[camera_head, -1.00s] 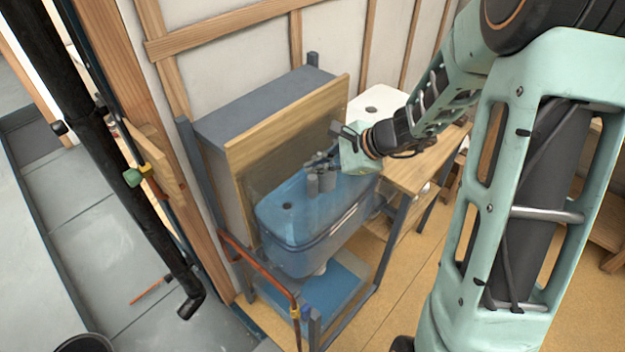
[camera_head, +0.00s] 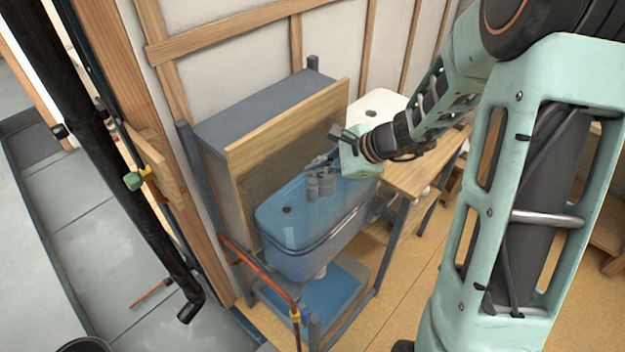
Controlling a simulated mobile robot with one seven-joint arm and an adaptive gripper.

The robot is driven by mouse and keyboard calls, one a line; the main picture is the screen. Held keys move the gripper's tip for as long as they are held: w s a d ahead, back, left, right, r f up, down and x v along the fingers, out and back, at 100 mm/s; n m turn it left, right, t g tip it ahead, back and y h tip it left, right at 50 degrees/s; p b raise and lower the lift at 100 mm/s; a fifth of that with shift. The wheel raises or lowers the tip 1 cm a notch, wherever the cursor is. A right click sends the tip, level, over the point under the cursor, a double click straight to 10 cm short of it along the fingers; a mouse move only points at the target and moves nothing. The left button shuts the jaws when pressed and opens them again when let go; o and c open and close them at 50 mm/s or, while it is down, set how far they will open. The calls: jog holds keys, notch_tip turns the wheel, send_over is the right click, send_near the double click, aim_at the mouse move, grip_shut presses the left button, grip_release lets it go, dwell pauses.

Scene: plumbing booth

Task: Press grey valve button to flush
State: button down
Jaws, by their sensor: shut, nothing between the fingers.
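A translucent blue cistern (camera_head: 295,262) stands on a grey metal frame in front of a wooden board. A round dark hole (camera_head: 287,210) shows in the left part of its lid. My gripper (camera_head: 318,187) is shut and empty, pointing down at the middle to right part of the lid. I cannot tell whether its fingertips touch the lid. No grey valve button shows clearly; the gripper covers that part of the lid.
A copper pipe (camera_head: 262,270) runs along the frame's front left. The wooden board (camera_head: 270,140) rises close behind the cistern. A wooden bench (camera_head: 425,178) with a white basin (camera_head: 378,104) stands to the right. Open floor (camera_head: 395,290) lies in front.

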aim_at(315, 181)
jog(key=shift+f, duration=0.2)
jog(key=shift+f+b, duration=0.25)
jog(key=shift+b, duration=0.35)
jog(key=shift+f+b, duration=0.6)
jog(key=shift+b, duration=0.05)
dwell(0.6)
jog(key=shift+r, duration=0.1)
jog(key=shift+r+p, duration=0.7)
jog(key=shift+r, duration=0.25)
notch_tip(315, 181, up, 5)
jog(key=p, duration=0.3)
jog(key=shift+p, duration=0.4)
jog(key=shift+w, duration=0.1)
dwell(0.4)
